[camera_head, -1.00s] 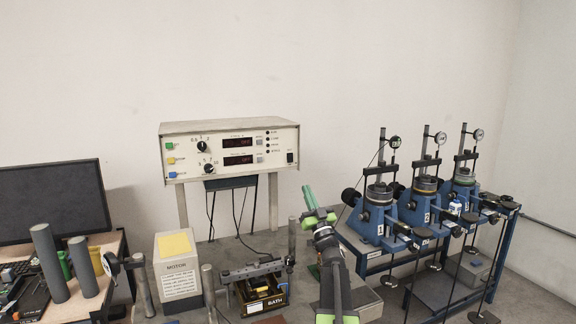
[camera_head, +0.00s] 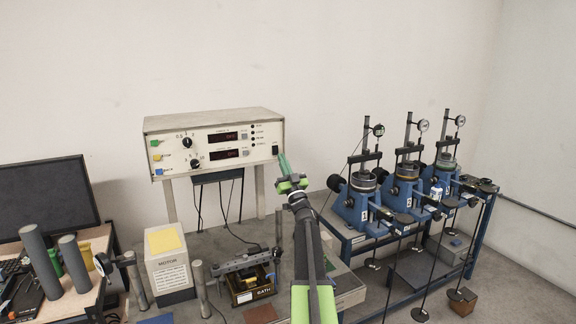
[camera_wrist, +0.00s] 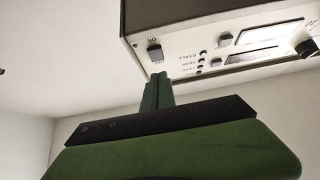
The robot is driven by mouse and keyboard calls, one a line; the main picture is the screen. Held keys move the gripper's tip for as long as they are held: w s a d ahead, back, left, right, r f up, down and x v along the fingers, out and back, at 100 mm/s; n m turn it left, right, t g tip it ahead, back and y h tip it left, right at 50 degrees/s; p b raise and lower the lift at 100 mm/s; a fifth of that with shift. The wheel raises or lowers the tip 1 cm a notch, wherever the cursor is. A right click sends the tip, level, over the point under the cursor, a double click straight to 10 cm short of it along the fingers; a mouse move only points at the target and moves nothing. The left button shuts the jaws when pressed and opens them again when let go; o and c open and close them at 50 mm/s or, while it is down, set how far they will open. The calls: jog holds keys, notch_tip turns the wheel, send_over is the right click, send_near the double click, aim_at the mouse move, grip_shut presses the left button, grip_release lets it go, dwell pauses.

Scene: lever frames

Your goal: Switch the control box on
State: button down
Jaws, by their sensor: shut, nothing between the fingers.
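The control box (camera_head: 213,118) is a pale instrument with displays, knobs and coloured buttons, on a stand against the wall. Its small dark switch (camera_head: 275,149) is at the right end of the front panel. In the wrist view the switch (camera_wrist: 154,53) has a label beside it that seems to read ON; I cannot tell its position. My gripper (camera_head: 284,163) is shut and empty, just below and right of the switch in the head view. In the wrist view my green fingertips (camera_wrist: 159,80) are close to the panel edge near the switch; contact is not clear.
A motor box (camera_head: 168,262) with a yellow top and a bath unit (camera_head: 252,284) stand on the floor below. Blue machines (camera_head: 357,205) with dials stand on a rack at the right. A monitor (camera_head: 45,198) is at the left. The wall above is clear.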

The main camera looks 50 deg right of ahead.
jog(key=w, duration=0.1)
jog(key=w+d, duration=0.1)
jog(key=w+f, duration=0.1)
jog(key=shift+w+d, duration=0.15)
jog(key=shift+r, duration=0.1)
jog(key=shift+b, duration=0.3)
jog(key=shift+w+a, duration=0.3)
jog(key=shift+w, duration=0.05)
jog(key=shift+s+d, duration=0.25)
jog(key=shift+d, duration=0.05)
jog(key=shift+s+a, duration=0.2)
jog(key=shift+s, duration=0.15)
jog(key=b, duration=0.9)
send_near(275, 151)
jog(key=v, duration=0.7)
jog(key=shift+f, duration=0.35)
